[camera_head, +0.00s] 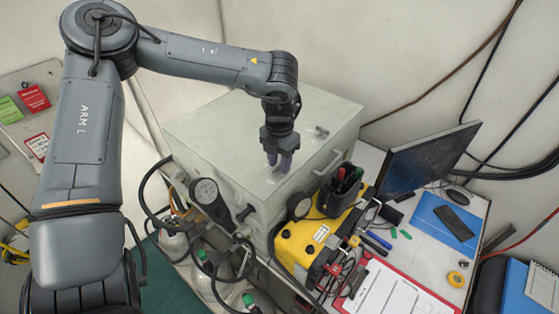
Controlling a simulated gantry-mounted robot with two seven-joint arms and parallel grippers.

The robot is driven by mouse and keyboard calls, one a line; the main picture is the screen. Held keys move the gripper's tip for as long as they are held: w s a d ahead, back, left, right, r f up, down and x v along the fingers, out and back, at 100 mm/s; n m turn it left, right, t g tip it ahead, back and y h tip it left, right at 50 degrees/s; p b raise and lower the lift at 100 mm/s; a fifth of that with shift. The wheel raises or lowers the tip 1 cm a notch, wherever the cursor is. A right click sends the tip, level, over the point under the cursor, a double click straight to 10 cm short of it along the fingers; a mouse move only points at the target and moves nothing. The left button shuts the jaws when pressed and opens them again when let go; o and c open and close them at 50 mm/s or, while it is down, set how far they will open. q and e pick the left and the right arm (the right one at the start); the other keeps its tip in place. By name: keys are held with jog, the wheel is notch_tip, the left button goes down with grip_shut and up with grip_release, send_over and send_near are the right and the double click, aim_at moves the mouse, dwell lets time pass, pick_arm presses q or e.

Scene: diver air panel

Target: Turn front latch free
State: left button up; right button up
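A pale grey box (215,130) with a flat lid stands in the middle. My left gripper (278,166) points down at the lid near its front edge. Its two fingers are close together, with a small metal piece just below them that looks like the front latch; the fingers mostly hide it. I cannot tell whether they are shut on it or only around it. A second small metal latch (321,132) shows further back on the lid, clear of the gripper. My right gripper is not in view.
Gauges (206,191), hoses and bottles crowd the box's front left. A yellow case (302,243) and a black pen holder (341,190) stand close to its front right. A monitor (425,158), clipboard (386,291) and blue folder (447,220) are on the desk at right.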

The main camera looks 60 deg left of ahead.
aim_at(279, 166)
pick_arm(q)
jog(key=shift+r, duration=0.1)
notch_tip(279, 166, up, 11)
jog(key=shift+f, duration=0.2)
dwell(0.7)
